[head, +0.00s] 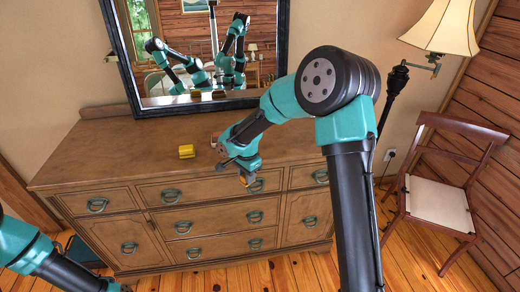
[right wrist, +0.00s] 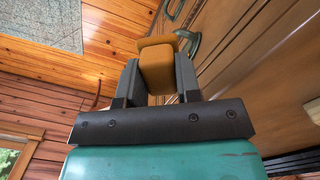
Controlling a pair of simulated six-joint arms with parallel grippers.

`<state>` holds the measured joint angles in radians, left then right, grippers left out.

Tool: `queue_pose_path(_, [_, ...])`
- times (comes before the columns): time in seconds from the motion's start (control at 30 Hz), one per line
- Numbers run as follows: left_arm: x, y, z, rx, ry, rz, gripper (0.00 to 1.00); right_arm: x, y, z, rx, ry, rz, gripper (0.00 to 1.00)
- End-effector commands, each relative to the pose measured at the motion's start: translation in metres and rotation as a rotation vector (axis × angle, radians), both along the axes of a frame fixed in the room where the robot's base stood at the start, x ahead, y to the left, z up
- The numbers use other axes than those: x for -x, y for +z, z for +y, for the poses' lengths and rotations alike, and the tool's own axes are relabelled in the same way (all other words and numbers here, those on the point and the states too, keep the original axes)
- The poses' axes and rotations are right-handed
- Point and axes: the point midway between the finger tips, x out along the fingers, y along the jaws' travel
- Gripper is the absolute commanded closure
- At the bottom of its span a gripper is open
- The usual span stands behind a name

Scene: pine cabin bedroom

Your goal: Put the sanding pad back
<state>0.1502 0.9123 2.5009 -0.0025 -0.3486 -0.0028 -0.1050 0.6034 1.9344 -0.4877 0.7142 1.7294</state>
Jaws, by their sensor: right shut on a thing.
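My right gripper (head: 246,178) is shut on an orange-brown block, probably the sanding pad (right wrist: 157,70). In the right wrist view the block sits between the two grey fingers, its wider end beyond the fingertips. In the head view only a small orange bit of it shows below the gripper, in front of the dresser's upper drawers. A yellow block (head: 186,152) lies on the dresser top, left of the right gripper. My left arm shows at the lower left; its gripper is out of view.
The wooden dresser (head: 110,150) has shut drawers with green handles. A small brownish thing (head: 213,141) shows beside my right arm. A mirror (head: 200,45) stands behind. A chair (head: 440,205) and a lamp (head: 445,28) are at the right. The dresser's left top is clear.

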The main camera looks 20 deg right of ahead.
Motion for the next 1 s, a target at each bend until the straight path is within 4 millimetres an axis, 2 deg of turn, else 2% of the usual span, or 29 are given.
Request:
queue_pose_path(0.03, [0.000, 0.000, 0.000, 0.000, 0.000, 0.000, 0.57, 0.002, 0.014, -0.003, -0.003, -0.065, -0.005, 0.91])
queue_pose_path(0.2, [0.000, 0.000, 0.000, 0.000, 0.000, 0.000, 0.57, 0.014, 0.055, -0.013, -0.011, -0.310, -0.003, 0.91])
queue_pose_path(0.4, [0.000, 0.000, 0.000, 0.000, 0.000, 0.000, 0.57, 0.027, 0.088, -0.020, -0.016, -0.523, 0.000, 0.91])
queue_pose_path(0.53, [0.000, 0.000, 0.000, 0.000, 0.000, 0.000, 0.57, 0.031, 0.096, -0.021, -0.017, -0.579, 0.001, 0.91])
queue_pose_path(0.83, [0.000, 0.000, 0.000, 0.000, 0.000, 0.000, 0.57, 0.031, 0.097, -0.021, -0.016, -0.587, 0.003, 0.91])
queue_pose_path(1.0, [0.000, 0.000, 0.000, 0.000, 0.000, 0.000, 0.57, 0.024, 0.096, -0.025, -0.017, -0.588, 0.002, 0.91])
